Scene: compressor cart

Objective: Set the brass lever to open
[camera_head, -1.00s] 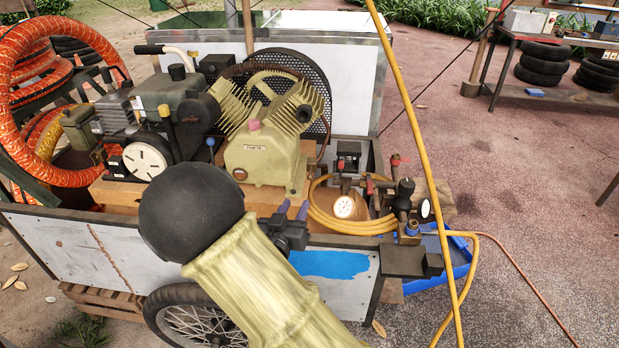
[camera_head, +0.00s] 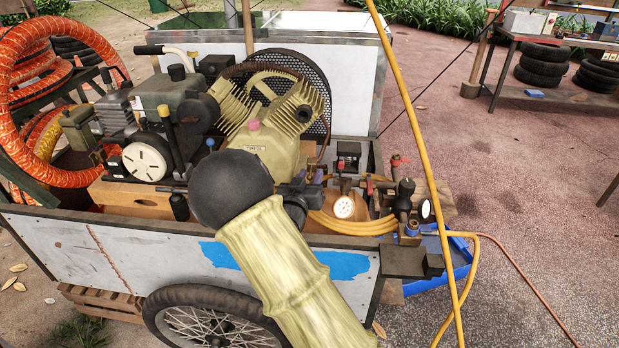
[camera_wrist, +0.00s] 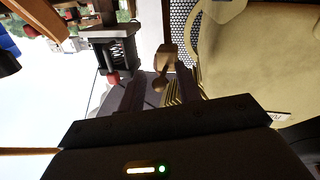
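In the wrist view a small brass-brown lever (camera_wrist: 164,62) with a rounded end shows just beyond the fingertips, in the gap between them. My gripper (camera_wrist: 159,88) is open, with its two dark fingers apart on either side of the lever's line. I cannot tell whether either finger touches it. The lever is too small to make out clearly there, and the arm hides part of the area.
The cream compressor (camera_head: 262,157) stands close left of the gripper. A white gauge (camera_head: 344,207), a yellow coiled hose (camera_head: 362,226) and a black switch box (camera_head: 348,156) lie close right. A yellow hose (camera_head: 420,140) crosses in front. The cart's front wall (camera_head: 140,265) runs below the arm.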

